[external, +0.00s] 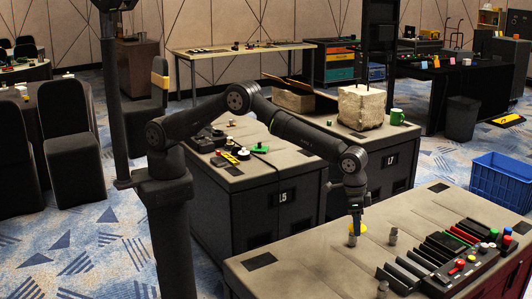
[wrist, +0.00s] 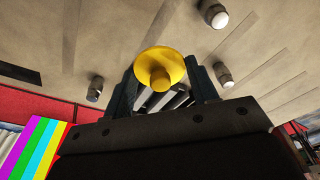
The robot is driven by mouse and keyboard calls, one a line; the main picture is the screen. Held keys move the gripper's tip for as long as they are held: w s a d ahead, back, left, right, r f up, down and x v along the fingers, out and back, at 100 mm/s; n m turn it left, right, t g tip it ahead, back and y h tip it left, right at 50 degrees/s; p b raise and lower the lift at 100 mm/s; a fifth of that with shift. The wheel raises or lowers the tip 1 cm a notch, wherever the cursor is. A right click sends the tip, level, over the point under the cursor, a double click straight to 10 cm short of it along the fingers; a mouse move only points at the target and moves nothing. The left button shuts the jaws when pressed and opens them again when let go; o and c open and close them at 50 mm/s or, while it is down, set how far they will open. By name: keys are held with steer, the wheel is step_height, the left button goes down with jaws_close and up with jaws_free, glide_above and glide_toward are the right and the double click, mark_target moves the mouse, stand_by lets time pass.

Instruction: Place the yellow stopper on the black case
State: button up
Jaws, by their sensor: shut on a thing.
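The yellow stopper (external: 362,229) is a round yellow disc with a knob, at the left part of the near grey table. My gripper (external: 355,220) points down over it and is shut on it. In the wrist view the stopper (wrist: 160,60) sits between the two dark fingers (wrist: 163,85). I cannot tell whether it touches the tabletop or hangs just above it. Several long black blocks (external: 405,271) lie in a row to its right, beside a black box with coloured knobs (external: 474,267). I cannot tell which of these is the black case.
Small grey metal pegs stand near the stopper, one just right of it (external: 393,237) and one at the front edge (external: 382,288). The cabinet marked L5 (external: 281,197) stands behind left, with small items on top. A blue crate (external: 502,181) is at the right.

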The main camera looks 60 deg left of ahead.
steer(key=w+f, duration=0.2)
steer(key=w, duration=0.1)
steer(key=w+f, duration=0.2)
steer(key=w, duration=0.1)
steer(key=w+f, duration=0.1)
steer(key=w, duration=0.2)
steer(key=shift+w+a+f, duration=0.35)
steer(key=shift+a+f, duration=0.05)
steer(key=shift+f, duration=2)
steer(key=shift+f, duration=0.1)
steer(key=o, duration=0.9)
steer(key=shift+o, duration=0.2)
step_height(320, 180, up, 11)
steer(key=s+a, duration=0.1)
steer(key=shift+s+a+r, duration=0.1)
steer(key=shift+a+r, duration=0.05)
steer(key=shift+r, duration=0.15)
steer(key=shift+c, duration=0.6)
steer(key=shift+r, duration=0.25)
steer(key=c, duration=0.5)
